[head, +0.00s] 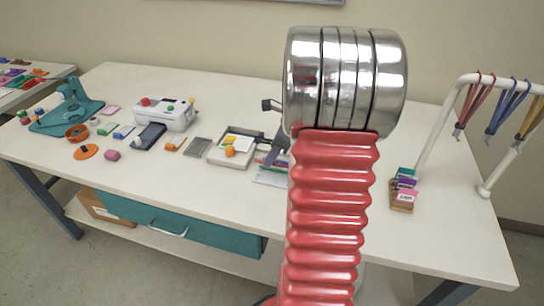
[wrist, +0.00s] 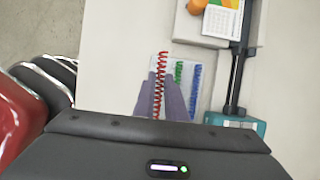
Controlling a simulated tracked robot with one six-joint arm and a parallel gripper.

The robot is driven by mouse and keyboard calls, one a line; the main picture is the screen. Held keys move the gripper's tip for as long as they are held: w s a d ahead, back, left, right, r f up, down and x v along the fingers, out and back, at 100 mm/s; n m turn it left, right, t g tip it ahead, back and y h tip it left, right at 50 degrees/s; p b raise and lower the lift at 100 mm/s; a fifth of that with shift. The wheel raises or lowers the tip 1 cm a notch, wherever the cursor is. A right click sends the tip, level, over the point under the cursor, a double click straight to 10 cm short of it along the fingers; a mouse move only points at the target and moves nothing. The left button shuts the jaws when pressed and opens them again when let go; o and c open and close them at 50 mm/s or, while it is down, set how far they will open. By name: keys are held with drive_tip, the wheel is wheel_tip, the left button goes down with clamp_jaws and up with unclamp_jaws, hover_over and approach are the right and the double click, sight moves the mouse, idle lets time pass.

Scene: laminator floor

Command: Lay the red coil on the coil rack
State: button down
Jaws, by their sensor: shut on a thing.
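In the wrist view my gripper (wrist: 160,92) has its two purple-grey fingers shut on the red coil (wrist: 162,62), which lies lengthwise between them. In the head view my arm hides much of this area, and only part of the rack (head: 268,180) shows.
A grey tray (head: 216,159) with cards and an orange piece stands left of the rack. A black bar with a teal base (wrist: 250,124) lies close right of it in the wrist view.

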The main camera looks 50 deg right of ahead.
drive_tip(key=shift+f, duration=0.2)
drive_tip(key=shift+f, duration=3.1)
drive_tip(key=c, duration=1.7)
unclamp_jaws()
drive_tip(key=v, duration=1.3)
drive_tip(key=shift+s+d+r, duration=0.1)
drive_tip(key=shift+s+r, duration=0.05)
drive_tip(key=shift+r, duration=0.2)
